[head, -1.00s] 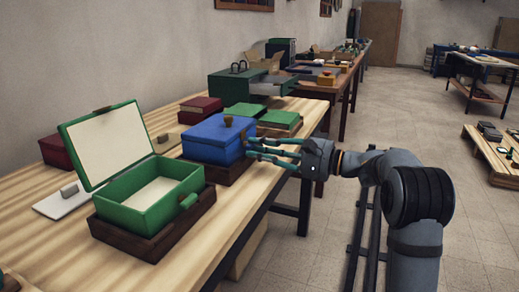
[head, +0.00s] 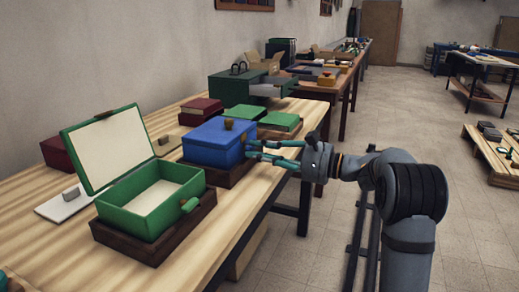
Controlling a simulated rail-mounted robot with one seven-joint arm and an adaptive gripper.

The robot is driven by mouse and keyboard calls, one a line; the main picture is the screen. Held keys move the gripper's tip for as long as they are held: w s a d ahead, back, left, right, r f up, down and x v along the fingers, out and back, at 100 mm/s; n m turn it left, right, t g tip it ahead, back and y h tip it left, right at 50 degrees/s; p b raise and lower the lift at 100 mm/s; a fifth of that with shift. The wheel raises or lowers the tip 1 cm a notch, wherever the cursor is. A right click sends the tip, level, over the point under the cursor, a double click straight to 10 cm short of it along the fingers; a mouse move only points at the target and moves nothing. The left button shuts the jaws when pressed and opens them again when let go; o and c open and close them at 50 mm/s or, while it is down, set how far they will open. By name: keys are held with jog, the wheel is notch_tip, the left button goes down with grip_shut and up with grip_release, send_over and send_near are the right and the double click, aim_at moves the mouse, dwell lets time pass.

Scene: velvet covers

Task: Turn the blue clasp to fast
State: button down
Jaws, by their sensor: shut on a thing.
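The blue box (head: 214,144) sits closed on a dark wooden base (head: 238,171) near the table's right edge. A small brown knob or tab (head: 228,124) stands at its top. My gripper (head: 252,149) reaches in from the right and its fingertips are at the box's right front side. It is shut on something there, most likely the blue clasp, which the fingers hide. The clasp's angle cannot be made out.
An open green box (head: 152,205) on a dark base stands nearer, its lid (head: 107,148) raised. Green books (head: 279,121) and red boxes (head: 201,111) lie behind the blue box. A white card (head: 66,204) lies at left.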

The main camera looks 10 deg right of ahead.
jog(key=m+p, duration=0.1)
jog(key=m, duration=0.1)
jog(key=m+p, duration=0.1)
jog(key=shift+r+m, duration=0.2)
jog(key=shift+m, duration=0.2)
jog(key=m+p, duration=0.3)
jog(key=shift+s+a+r+m, duration=0.1)
jog(key=shift+r+m, duration=0.05)
jog(key=shift+m, duration=0.15)
jog(key=m+p, duration=0.4)
jog(key=shift+p, duration=0.3)
jog(key=shift+m+p, duration=0.7)
jog(key=shift+p, duration=0.1)
jog(key=c, duration=1.6)
grip_release()
